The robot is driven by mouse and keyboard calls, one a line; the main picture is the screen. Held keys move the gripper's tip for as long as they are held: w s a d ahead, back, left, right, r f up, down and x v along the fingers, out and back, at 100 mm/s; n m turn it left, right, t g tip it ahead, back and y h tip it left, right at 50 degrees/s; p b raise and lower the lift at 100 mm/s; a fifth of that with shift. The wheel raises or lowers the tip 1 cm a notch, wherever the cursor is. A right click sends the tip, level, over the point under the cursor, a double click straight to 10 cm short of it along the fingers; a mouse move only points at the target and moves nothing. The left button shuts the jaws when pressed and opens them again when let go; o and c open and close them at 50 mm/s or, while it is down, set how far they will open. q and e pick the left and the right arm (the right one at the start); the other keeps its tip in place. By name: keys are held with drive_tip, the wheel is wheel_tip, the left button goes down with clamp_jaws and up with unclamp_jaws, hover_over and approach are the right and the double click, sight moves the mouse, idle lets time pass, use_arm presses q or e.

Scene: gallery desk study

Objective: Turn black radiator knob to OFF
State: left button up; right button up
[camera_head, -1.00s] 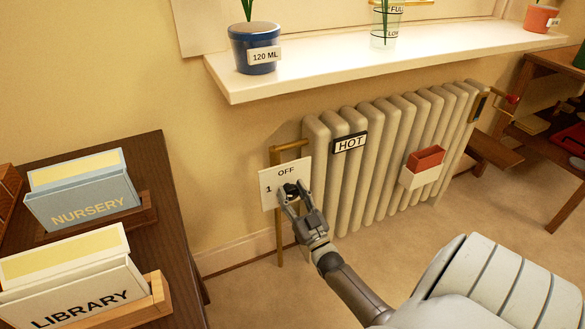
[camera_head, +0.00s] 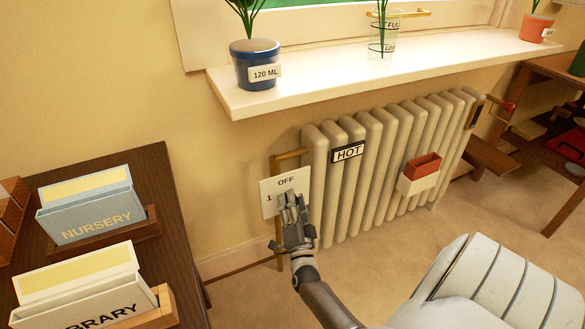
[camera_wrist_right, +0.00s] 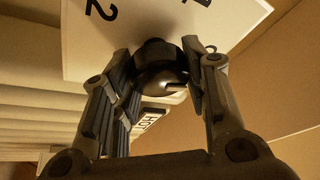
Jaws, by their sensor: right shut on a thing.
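The white dial plate (camera_head: 270,200) stands at the radiator's left end, marked OFF at its top and 1 at its left. My right gripper (camera_head: 291,199) is in front of the plate and hides the knob in the head view. In the right wrist view the round black knob (camera_wrist_right: 161,66) sits between the two fingers of my right gripper (camera_wrist_right: 158,75), which are shut on it. The plate (camera_wrist_right: 150,22) is behind it, with a 2 in sight. Where the knob points is hard to tell. My left gripper is not in view.
The cream radiator (camera_head: 377,150) carries a HOT sign (camera_head: 348,152) and a red and white holder (camera_head: 418,174). A windowsill (camera_head: 330,82) with plant pots (camera_head: 255,64) juts out above. A dark desk (camera_head: 172,215) with NURSERY (camera_head: 92,214) and LIBRARY (camera_head: 85,290) card boxes stands at left.

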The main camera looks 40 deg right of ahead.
drive_tip(key=shift+a+m, duration=0.1)
drive_tip(key=shift+m, duration=0.4)
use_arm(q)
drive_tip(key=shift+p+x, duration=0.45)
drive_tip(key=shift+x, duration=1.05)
use_arm(e)
drive_tip(key=shift+m+g, duration=0.5)
drive_tip(key=shift+m, duration=0.5)
drive_tip(key=o, duration=1)
drive_tip(key=shift+w, duration=0.1)
drive_tip(key=v, duration=1.2)
drive_tip(key=shift+w+a, duration=0.15)
